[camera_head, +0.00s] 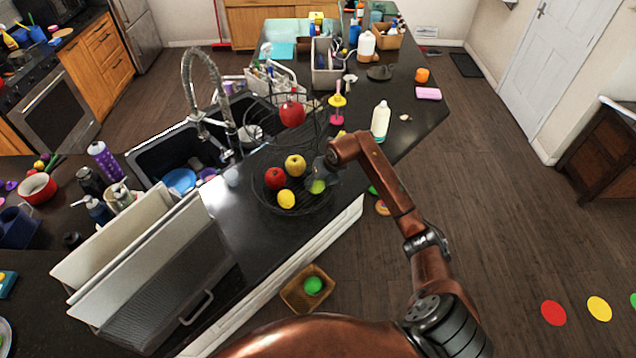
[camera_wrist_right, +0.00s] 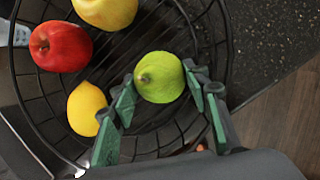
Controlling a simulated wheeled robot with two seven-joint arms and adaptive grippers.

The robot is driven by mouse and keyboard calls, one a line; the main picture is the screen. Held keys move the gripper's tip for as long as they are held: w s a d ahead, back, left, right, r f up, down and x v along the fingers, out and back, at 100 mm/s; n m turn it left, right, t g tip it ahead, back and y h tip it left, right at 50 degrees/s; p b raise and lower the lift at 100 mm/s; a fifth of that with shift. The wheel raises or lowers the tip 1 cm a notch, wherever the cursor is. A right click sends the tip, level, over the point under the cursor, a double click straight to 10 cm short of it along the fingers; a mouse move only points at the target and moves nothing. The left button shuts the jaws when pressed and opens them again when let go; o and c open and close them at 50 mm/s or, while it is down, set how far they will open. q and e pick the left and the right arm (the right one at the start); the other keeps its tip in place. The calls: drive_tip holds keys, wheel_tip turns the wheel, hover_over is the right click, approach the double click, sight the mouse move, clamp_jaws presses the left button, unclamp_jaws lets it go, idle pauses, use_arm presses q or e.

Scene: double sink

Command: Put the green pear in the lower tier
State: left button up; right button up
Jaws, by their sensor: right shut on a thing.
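The green pear (camera_wrist_right: 159,78) is between the green-padded fingers of my right gripper (camera_wrist_right: 160,95), over the inside of the lower wire tier. In the head view the pear (camera_head: 317,186) shows just below my right gripper (camera_head: 319,180), at the right side of the lower tier (camera_head: 290,211). I cannot tell whether the pear touches the wires. That tier holds a red apple (camera_head: 275,178), a yellow apple (camera_head: 295,165) and a lemon (camera_head: 286,199). The upper tier (camera_head: 268,133) lies behind with a red fruit (camera_head: 292,112). My left gripper is out of view.
A white bottle (camera_head: 380,121) and a pink-yellow stand (camera_head: 337,104) are behind the basket. A dish rack with boards (camera_head: 140,245) and the sink (camera_head: 175,155) lie left. A box (camera_head: 297,298) with a green item sits below the counter edge. Some counter right of the bottle is clear.

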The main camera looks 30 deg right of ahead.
drive_tip(key=o, duration=1.2)
drive_tip(key=shift+f, duration=0.1)
drive_tip(key=shift+r, duration=0.25)
drive_tip(key=shift+b+v, duration=1.7)
drive_tip(key=shift+v, duration=4.3)
